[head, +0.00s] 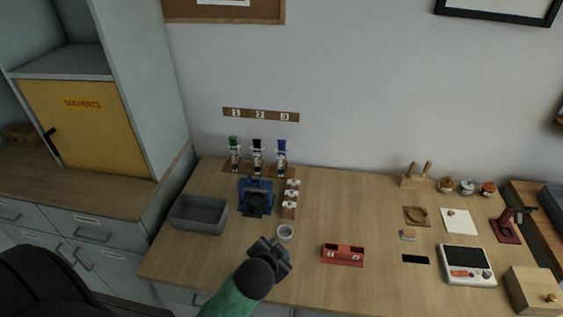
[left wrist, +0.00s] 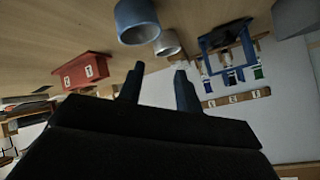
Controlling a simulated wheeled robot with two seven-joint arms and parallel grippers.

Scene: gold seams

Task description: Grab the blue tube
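The blue-capped tube (head: 281,151) stands upright at the right end of a row of tubes at the back of the table, below the number 3. A black-capped tube (head: 257,153) and a green-capped tube (head: 235,152) stand to its left. My left gripper (head: 275,247) is over the front of the table, well short of the tubes, beside a small white cup (head: 285,232). In the left wrist view its fingers (left wrist: 160,82) are apart with nothing between them. The tubes show there beyond the blue stand (left wrist: 228,42). My right gripper is not in view.
A blue stand (head: 256,196) and a wooden rack with white pieces (head: 290,197) stand before the tubes. A grey bin (head: 199,212) is left, a red block (head: 342,255) right. The left wrist view shows a blue-grey cylinder (left wrist: 137,22) close by.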

